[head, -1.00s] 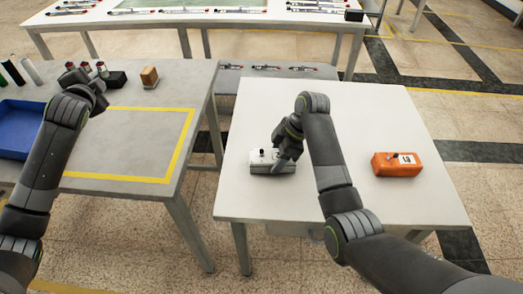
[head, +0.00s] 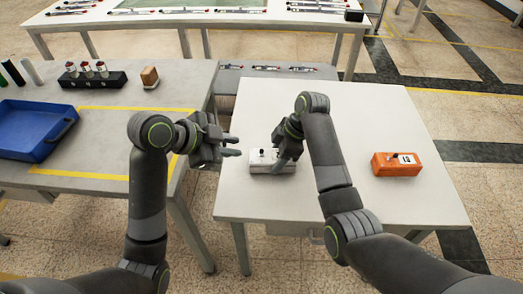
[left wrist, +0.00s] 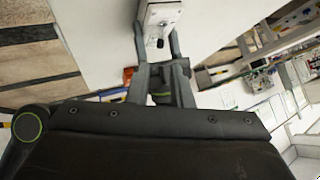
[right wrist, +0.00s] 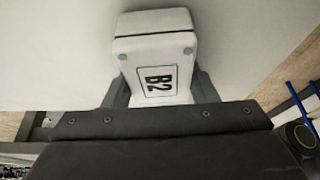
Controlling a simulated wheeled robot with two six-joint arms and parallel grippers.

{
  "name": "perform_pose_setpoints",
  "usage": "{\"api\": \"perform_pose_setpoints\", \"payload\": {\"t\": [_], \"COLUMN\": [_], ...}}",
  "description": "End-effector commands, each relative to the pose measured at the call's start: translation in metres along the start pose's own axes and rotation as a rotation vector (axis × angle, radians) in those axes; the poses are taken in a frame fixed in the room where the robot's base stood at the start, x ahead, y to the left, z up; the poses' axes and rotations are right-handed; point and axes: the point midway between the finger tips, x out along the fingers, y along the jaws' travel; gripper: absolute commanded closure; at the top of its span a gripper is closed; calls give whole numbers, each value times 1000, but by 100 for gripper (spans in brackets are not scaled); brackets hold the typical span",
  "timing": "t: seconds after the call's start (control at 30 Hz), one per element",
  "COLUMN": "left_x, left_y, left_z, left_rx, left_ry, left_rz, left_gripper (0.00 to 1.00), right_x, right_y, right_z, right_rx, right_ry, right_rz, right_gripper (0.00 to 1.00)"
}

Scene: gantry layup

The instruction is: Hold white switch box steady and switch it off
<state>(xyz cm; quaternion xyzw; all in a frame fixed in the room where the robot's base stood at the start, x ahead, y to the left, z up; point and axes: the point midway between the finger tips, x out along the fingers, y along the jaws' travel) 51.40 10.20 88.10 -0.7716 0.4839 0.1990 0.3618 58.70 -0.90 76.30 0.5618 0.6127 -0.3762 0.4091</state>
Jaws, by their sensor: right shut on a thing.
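The white switch box (head: 268,167) lies on the white table (head: 370,110). My right gripper (head: 286,160) is shut on its right end. In the right wrist view the box (right wrist: 153,42) sits between the fingers with a "B2" label facing the camera. A small dark lever (head: 261,152) stands at the box's left end; I cannot tell its on or off setting. My left gripper (head: 238,146) is open and empty, to the left of the box and apart from it. The left wrist view shows the box (left wrist: 162,14) and lever (left wrist: 160,43) ahead of the open fingers.
An orange switch box (head: 398,165) sits at the table's right. The grey table (head: 110,95) at left holds a blue tray (head: 25,135), a black block with several capped pieces (head: 95,79) and a brown block (head: 150,77). A gap separates the two tables.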

Motion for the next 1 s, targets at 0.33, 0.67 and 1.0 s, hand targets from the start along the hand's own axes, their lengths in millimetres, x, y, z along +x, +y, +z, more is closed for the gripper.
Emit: {"api": "perform_pose_setpoints", "payload": {"t": [0.33, 0.67, 1.0], "left_x": [61, 108, 116], "left_y": [2, 0, 0], "left_z": [0, 1, 1], "left_rx": [-6, -3, -1], "left_ry": [2, -1, -2], "left_rz": [5, 0, -2], "left_gripper": [80, 80, 80], "right_x": [0, 0, 0], "right_y": [0, 0, 0], "right_z": [0, 0, 0], "right_rx": [-1, -1, -1], "right_ry": [0, 0, 0], "right_rz": [1, 1, 1], "right_gripper": [75, 75, 75]}}
